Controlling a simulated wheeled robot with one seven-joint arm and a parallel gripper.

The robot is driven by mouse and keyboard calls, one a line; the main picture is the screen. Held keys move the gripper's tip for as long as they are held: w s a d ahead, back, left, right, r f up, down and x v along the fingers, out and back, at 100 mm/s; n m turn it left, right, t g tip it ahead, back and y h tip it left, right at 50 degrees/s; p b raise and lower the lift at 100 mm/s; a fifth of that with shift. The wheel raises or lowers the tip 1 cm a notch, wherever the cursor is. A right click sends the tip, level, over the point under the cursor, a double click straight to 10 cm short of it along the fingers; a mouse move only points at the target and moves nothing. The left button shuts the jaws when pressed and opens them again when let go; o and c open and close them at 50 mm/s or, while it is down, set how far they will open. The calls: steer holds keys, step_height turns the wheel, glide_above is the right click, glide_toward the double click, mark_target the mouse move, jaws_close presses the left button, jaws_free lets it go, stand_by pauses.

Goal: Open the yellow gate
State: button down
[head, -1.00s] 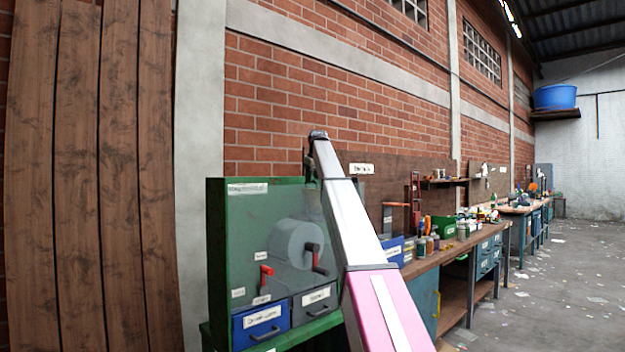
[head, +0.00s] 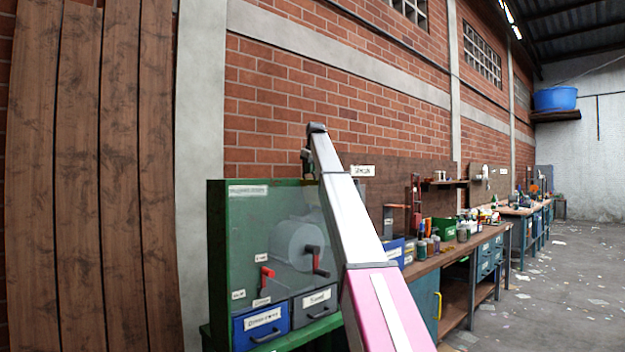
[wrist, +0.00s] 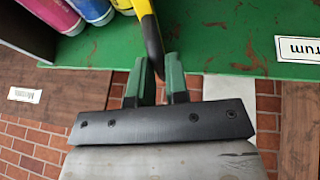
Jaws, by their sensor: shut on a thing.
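The fingers are close together, and my gripper is shut on this yellow piece. The rest of the gate is out of view. In the head view I make out neither the gate nor my gripper fingers; my silver and pink arm link crosses the middle.
A green cabinet (head: 240,220) with a red crank (head: 266,272), a blue drawer (head: 262,325) and a grey drawer (head: 316,303) stands beside my arm. Coloured cylinders (wrist: 97,10) are at the wrist view's upper left. Workbenches (head: 455,250) line the brick wall.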

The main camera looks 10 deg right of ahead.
steer(key=r, duration=0.2)
steer(key=shift+s+a+r, duration=0.2)
steer(key=shift+a+r, duration=0.1)
steer(key=shift+a, duration=0.05)
steer(key=c, duration=1.1)
jaws_free()
steer(key=v, duration=1)
steer(key=shift+s+r, duration=0.15)
steer(key=shift+r, duration=0.2)
steer(key=shift+s, duration=0.1)
